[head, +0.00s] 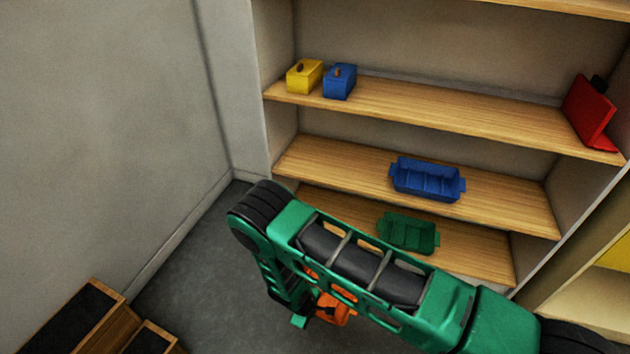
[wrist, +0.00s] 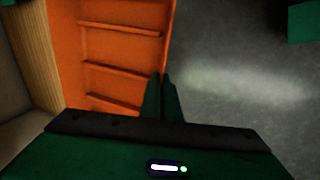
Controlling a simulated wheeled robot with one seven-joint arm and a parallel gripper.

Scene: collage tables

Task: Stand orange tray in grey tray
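The orange tray (wrist: 110,45) fills the upper left of the wrist view, with several ribs across it. My gripper (wrist: 162,76) has its two green fingers close together at the tray's right edge, which runs in between them, so it looks shut on that edge. In the head view, parts of the orange tray (head: 337,312) show below and through the gaps of my green arm, which hides the rest. I see no grey tray in either view.
Brown-edged steps or boxes (head: 85,320) stand at lower left. Grey floor (head: 205,290) is open between.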

